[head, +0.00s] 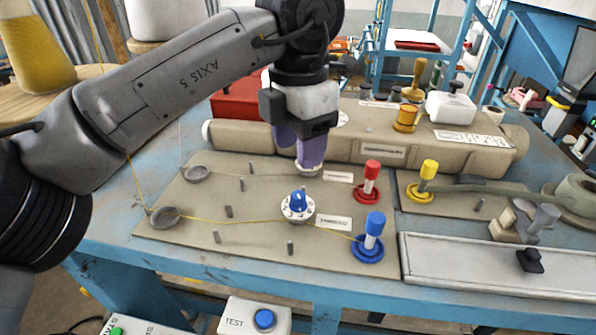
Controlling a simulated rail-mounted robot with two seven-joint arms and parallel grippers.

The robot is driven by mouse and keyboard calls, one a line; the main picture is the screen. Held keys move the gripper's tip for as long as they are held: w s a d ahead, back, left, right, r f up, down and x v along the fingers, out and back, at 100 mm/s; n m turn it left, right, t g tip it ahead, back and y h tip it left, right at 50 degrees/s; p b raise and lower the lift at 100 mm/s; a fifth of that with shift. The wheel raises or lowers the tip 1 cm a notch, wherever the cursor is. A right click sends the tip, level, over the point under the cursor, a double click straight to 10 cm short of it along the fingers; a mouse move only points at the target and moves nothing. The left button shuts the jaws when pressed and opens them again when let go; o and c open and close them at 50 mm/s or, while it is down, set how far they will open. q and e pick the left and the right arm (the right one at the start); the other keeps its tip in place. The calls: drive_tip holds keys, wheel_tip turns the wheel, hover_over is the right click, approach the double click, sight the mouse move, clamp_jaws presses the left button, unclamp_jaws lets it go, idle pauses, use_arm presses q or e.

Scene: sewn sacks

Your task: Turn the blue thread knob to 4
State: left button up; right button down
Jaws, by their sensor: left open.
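The blue thread knob (298,201) stands on a round white dial on the beige panel, in the middle of the head view. The dial's marks are too small to read surely. A yellow thread passes by the knob. My left gripper (304,158) points down from above, with purple fingers. It is open, beyond the blue knob and apart from it. Its fingertips are over another white dial (306,174), which they mostly hide. My right gripper is not in view.
A blue post (373,233) and a red post (371,176) stand right of the knob, and a yellow post (427,172) farther right. Small metal pegs and two grey cups (166,217) are on the left. A beige machine body (370,152) lies behind.

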use_arm(q)
drive_tip(key=shift+r, duration=2.3)
drive_tip(key=shift+f, duration=0.1)
